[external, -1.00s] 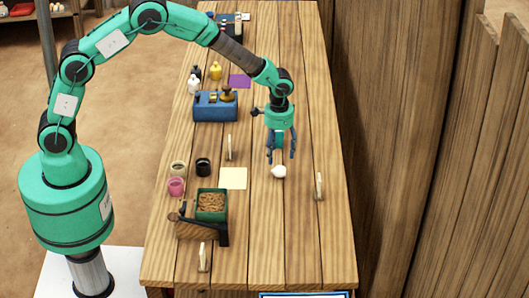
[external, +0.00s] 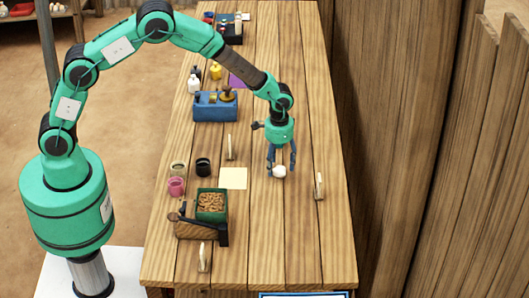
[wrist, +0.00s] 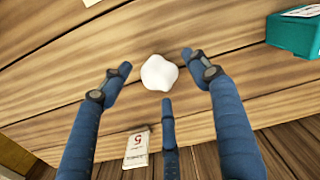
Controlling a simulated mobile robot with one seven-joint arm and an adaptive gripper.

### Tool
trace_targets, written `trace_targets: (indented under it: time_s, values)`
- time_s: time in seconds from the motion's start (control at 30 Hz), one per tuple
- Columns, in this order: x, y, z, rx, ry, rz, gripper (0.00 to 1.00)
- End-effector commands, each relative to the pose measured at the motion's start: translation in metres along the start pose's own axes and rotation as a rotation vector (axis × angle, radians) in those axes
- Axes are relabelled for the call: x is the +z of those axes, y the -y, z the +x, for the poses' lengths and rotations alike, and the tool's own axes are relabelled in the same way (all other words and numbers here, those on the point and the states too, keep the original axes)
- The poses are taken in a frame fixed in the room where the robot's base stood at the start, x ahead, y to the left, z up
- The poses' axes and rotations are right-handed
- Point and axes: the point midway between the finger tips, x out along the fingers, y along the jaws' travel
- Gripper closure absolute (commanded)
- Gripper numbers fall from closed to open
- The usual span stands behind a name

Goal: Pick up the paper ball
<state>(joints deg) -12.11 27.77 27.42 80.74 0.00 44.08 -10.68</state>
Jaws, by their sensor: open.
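The white paper ball (external: 279,171) lies on the wooden table, right of its middle in the external view. In the wrist view the paper ball (wrist: 159,73) sits just beyond and between my fingertips. My gripper (external: 281,168) is open, pointing down, with its blue fingers around the ball's sides at or just above table height. In the wrist view my gripper (wrist: 158,85) has its fingers spread on the left, right and below the ball, with gaps visible. I cannot tell whether any finger touches it.
A cream card (external: 233,178) lies left of the gripper. A small upright tag (external: 319,186) stands close on the right. Black (external: 203,167) and pink (external: 176,187) pots, a green box (external: 211,205) and a blue box (external: 215,106) stand further left. The table around the ball is clear.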

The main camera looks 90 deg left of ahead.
Motion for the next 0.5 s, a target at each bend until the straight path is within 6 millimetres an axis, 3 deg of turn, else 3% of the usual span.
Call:
trace_targets:
  time_s: [0.2,0.5]
  values:
    - [0.0,0.0,0.026,0.0,0.001,0.0,0.39]
    - [0.0,0.0,0.03,0.0,0.0,0.0,0.39]
